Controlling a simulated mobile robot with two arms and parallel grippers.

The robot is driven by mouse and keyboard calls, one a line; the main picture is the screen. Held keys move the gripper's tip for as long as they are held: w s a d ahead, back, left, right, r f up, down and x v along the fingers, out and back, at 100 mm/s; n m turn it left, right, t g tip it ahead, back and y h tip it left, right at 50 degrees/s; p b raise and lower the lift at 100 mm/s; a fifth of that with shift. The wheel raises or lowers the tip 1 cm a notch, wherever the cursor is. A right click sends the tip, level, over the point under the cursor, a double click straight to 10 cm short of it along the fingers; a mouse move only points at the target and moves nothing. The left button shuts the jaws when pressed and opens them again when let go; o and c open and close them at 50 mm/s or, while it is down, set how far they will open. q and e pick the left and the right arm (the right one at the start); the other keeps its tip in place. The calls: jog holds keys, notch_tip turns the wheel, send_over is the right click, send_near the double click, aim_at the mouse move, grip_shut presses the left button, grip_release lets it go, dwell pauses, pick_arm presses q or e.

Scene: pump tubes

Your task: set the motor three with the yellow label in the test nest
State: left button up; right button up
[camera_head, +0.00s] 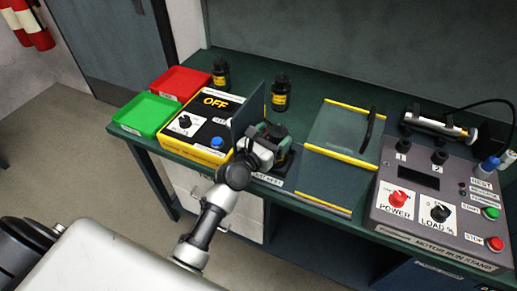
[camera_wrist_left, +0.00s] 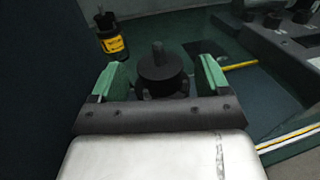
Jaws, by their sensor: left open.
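My left gripper (camera_head: 268,140) is open at the test nest (camera_head: 269,181), in front of an upright dark panel. In the left wrist view its green fingertips (camera_wrist_left: 161,78) stand on either side of a black motor (camera_wrist_left: 160,72) with a shaft pointing up, with small gaps showing. That motor's label is hidden, and how it sits in the nest is mostly covered by the gripper. Two black motors with yellow labels stand upright at the back, one to the left (camera_head: 220,76) and one nearer the middle (camera_head: 281,93). One yellow-labelled motor (camera_wrist_left: 111,36) also shows in the left wrist view. My right gripper is out of view.
The upright panel (camera_head: 247,112) stands close left of my gripper. Left of it are a yellow OFF box (camera_head: 190,148), a green tray (camera_head: 146,117) and a red tray (camera_head: 181,80). A yellow-edged plate (camera_head: 342,138) and the motor run stand (camera_head: 436,232) lie to the right.

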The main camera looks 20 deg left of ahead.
pick_arm(q)
jog(key=v, duration=0.9)
jog(key=shift+s+b, duration=0.2)
jog(key=shift+b, duration=0.15)
